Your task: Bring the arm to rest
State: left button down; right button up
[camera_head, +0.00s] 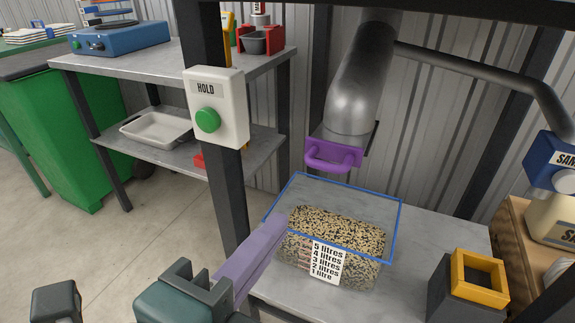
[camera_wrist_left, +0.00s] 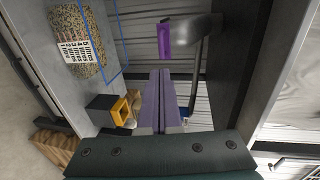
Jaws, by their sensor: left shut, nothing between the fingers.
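My left gripper (camera_head: 276,228) has purple fingers and shows at the lower middle of the head view, in front of the left edge of a clear measuring bin. In the left wrist view its two fingers (camera_wrist_left: 160,74) lie side by side, shut with nothing between them. The fingers appear apart from the bin, though the exact gap is hard to judge. My right gripper is not in view.
The clear bin (camera_head: 372,207) with a blue rim holds mixed grain on a metal table (camera_head: 447,222). A chute with a purple handle (camera_head: 333,156) hangs above it. A post carries a HOLD box (camera_head: 230,115) with a green button. A yellow-topped block (camera_head: 479,276) stands right.

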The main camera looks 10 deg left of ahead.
pick_arm(q)
jog(key=s+a+r+n+g+y+p, duration=0.4)
jog(key=a+r+n+g+y+p, duration=0.15)
jog(key=a+r+n+p, duration=0.6)
jog(key=s+a+r+n+g+p, duration=0.2)
jog(key=s+r+n+g+p, duration=0.5)
jog(key=s+p, duration=0.45)
notch_tip(320, 180, up, 35)
jog(key=n+t+p, duration=0.1)
jog(key=p, duration=3.4)
jog(key=shift+w+a+f+h, duration=0.15)
jog(key=shift+w+a+h, duration=0.05)
jog(key=shift+w+h, duration=0.2)
